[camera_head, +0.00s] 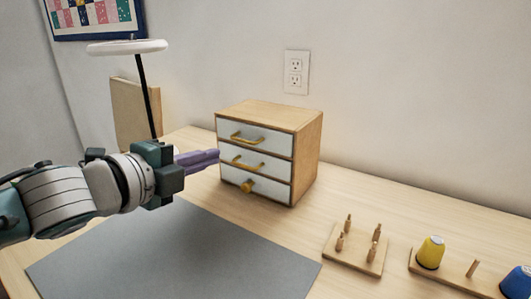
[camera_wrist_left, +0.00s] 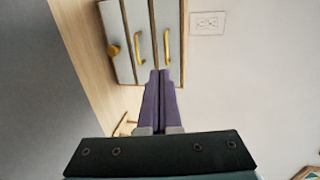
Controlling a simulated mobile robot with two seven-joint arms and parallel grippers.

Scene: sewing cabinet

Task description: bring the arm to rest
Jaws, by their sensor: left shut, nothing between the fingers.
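My left gripper (camera_head: 217,156) comes in from the left in the head view, with its purple fingers pointing right toward the cabinet. The fingers are shut together with nothing between them; they also show closed in the left wrist view (camera_wrist_left: 161,74). A small wooden cabinet (camera_head: 306,155) with three white-fronted drawers stands on the table just beyond the fingertips. Its drawers look closed. The upper two have yellow bar handles and the lowest has a yellow knob (camera_head: 247,186). I cannot tell the exact gap between fingertips and cabinet. My right gripper is not in view.
A grey mat (camera_head: 200,255) covers the near table. A pegged wooden board (camera_head: 352,258) and a stand with a yellow thimble-like cup (camera_head: 430,252) and a blue one (camera_head: 516,283) are at the right. A white-topped lamp (camera_head: 127,47) stands behind my arm.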

